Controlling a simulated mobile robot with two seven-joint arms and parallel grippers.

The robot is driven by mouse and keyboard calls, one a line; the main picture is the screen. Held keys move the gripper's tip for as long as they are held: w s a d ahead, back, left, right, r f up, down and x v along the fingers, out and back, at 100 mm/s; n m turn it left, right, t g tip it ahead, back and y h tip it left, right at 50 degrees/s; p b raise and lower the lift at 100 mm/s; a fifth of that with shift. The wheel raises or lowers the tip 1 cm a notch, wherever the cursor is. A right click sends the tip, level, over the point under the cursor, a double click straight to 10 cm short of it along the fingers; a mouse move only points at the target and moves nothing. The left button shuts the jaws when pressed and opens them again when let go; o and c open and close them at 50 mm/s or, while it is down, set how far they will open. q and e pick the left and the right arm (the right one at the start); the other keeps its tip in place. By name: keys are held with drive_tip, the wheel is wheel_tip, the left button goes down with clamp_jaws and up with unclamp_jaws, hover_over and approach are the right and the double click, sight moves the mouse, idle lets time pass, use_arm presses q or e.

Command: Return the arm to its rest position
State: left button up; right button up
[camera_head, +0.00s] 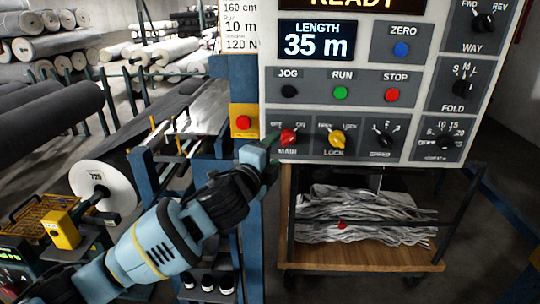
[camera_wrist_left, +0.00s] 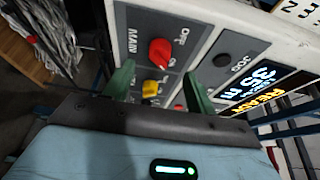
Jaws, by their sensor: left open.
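My left arm (camera_head: 165,245) comes in from the lower left. Its gripper (camera_head: 268,150) is at the lower left corner of the control panel, close to the red MAIN knob (camera_head: 288,137). In the left wrist view the two green fingers of the left gripper (camera_wrist_left: 158,84) are apart, with nothing held between them. The red knob (camera_wrist_left: 161,52) shows just beyond the fingertips; I cannot tell whether a finger touches it. The yellow LOCK knob (camera_head: 337,140) is to its right. My right gripper is not in view.
The white control panel (camera_head: 385,57) reads LENGTH 35 m. A red button on a yellow box (camera_head: 243,122) is left of it. A wooden-based cart (camera_head: 362,254) with grey fabric stands below.

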use_arm(q)
drive_tip(key=shift+s+a, duration=0.25)
drive_tip(key=shift+s, duration=0.3)
drive_tip(key=s+a+f+n+g, duration=0.1)
drive_tip(key=s+f+n, duration=0.3)
drive_tip(key=f, duration=0.5)
drive_tip(key=s+a+f+n+g+y, duration=0.1)
drive_tip(key=s+a+f+n, duration=0.15)
drive_tip(key=s+f, duration=0.45)
drive_tip(key=s+a+f+n+g, duration=0.15)
drive_tip(key=f+n, duration=0.25)
drive_tip(key=f, duration=0.7)
drive_tip(key=s+a+f+n+g+y, duration=0.1)
drive_tip(key=s+a+f+n, duration=0.2)
drive_tip(key=s, duration=0.5)
drive_tip(key=s+a+f+n+g+y, duration=0.1)
drive_tip(key=s+a+f+n, duration=0.2)
drive_tip(key=s+a+f, duration=0.2)
drive_tip(key=s+a+f+n+g+y, duration=0.1)
drive_tip(key=s+a+f+n, duration=0.3)
drive_tip(key=s+f, duration=0.5)
drive_tip(key=s+y, duration=0.1)
drive_tip(key=s, duration=0.2)
drive_tip(key=shift+s, duration=0.4)
